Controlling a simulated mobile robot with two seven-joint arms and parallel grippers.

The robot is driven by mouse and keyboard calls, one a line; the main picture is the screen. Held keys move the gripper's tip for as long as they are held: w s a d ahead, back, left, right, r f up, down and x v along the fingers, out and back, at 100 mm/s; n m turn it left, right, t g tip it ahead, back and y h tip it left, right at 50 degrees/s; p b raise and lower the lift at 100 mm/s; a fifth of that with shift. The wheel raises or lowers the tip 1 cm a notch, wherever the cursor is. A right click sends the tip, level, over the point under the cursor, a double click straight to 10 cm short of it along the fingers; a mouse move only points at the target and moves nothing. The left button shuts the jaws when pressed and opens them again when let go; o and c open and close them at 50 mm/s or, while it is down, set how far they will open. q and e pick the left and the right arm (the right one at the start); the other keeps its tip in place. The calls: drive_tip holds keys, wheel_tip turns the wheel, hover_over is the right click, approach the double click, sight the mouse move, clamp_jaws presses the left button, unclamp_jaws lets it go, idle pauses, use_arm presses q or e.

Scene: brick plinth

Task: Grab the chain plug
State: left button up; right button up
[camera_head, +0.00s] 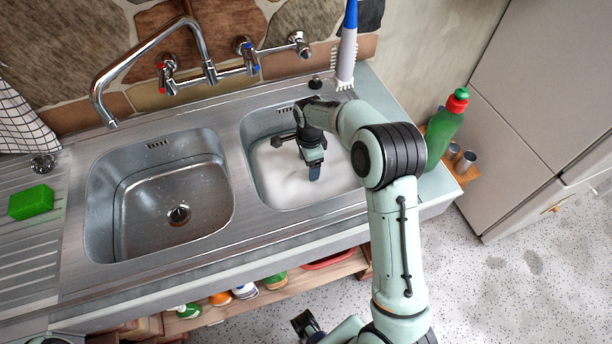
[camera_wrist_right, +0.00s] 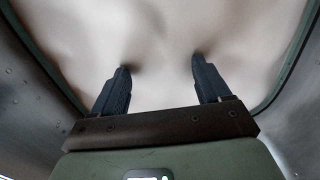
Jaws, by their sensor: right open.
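The right basin (camera_head: 262,180) holds whitish, foamy water (camera_head: 285,180). I cannot make out the chain plug; the cloudy water hides the basin floor. A small dark fitting (camera_head: 315,83) sits on the rim behind this basin; I cannot tell if it belongs to the plug. My right gripper (camera_head: 314,173) points down into this basin. In the right wrist view its fingers (camera_wrist_right: 160,75) are apart with nothing visible between them, and their tips meet the whitish surface. A dark gripper at the bottom edge (camera_head: 305,324), apparently my left, is low before the counter; its jaws are unclear.
The left basin (camera_head: 205,190) is empty with an open drain. A chrome tap (camera_head: 206,72) arches over it. A white-blue brush (camera_head: 346,50) stands behind the right basin and a green bottle (camera_head: 445,125) to its right. A green sponge (camera_head: 31,202) lies far left.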

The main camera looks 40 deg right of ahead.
sight(307, 171)
drive_tip(key=f, duration=0.5)
drive_tip(key=shift+w+a, duration=0.1)
drive_tip(key=shift+w, duration=0.25)
drive_tip(key=shift+r, duration=0.1)
drive_tip(key=c, duration=1.1)
drive_tip(key=shift+r, duration=0.15)
